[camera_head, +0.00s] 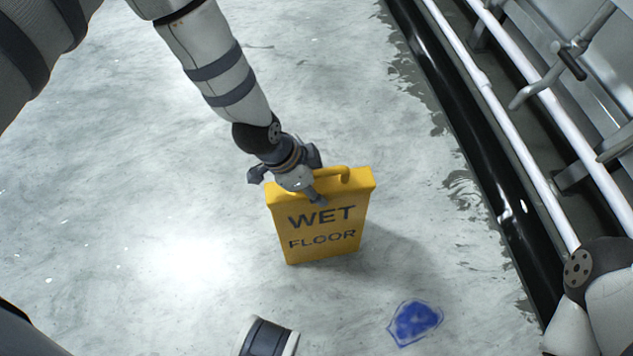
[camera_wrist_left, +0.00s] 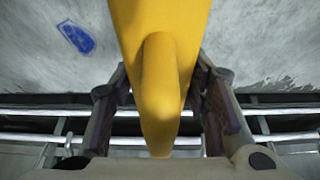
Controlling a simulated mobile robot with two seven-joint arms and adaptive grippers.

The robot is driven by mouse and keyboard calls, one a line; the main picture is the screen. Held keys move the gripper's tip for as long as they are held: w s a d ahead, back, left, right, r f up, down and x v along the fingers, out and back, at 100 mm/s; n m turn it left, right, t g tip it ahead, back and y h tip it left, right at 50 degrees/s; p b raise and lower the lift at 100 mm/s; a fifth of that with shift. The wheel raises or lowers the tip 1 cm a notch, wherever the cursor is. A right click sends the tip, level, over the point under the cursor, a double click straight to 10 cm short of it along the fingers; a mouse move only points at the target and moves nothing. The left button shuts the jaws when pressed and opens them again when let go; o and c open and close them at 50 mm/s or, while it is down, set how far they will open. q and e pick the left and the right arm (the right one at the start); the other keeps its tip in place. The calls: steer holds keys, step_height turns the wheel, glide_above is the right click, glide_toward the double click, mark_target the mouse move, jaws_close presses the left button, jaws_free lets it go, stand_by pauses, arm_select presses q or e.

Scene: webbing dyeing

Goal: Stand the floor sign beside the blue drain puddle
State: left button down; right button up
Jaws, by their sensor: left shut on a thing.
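The yellow floor sign (camera_head: 323,228), lettered WET FLOOR, is upright in the middle of the head view. Its base is at or close to the floor; I cannot tell if it touches. My left gripper (camera_head: 316,192) is shut on the handle at the sign's top. In the left wrist view the sign (camera_wrist_left: 160,60) fills the space between the fingers of my left gripper (camera_wrist_left: 160,105). The blue drain puddle (camera_head: 414,322) lies on the floor below and right of the sign, apart from it. It also shows in the left wrist view (camera_wrist_left: 76,37). My right gripper is not in view.
A black kerb (camera_head: 480,150) and white pipes (camera_head: 510,130) run along the right side. The pale concrete floor (camera_head: 130,200) is wet in patches and clear to the left of the sign. Parts of my own body show at the lower edge and lower right.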

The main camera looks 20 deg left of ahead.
arm_select(q)
steer(key=shift+f, duration=0.15)
steer(key=c, duration=0.9)
jaws_free()
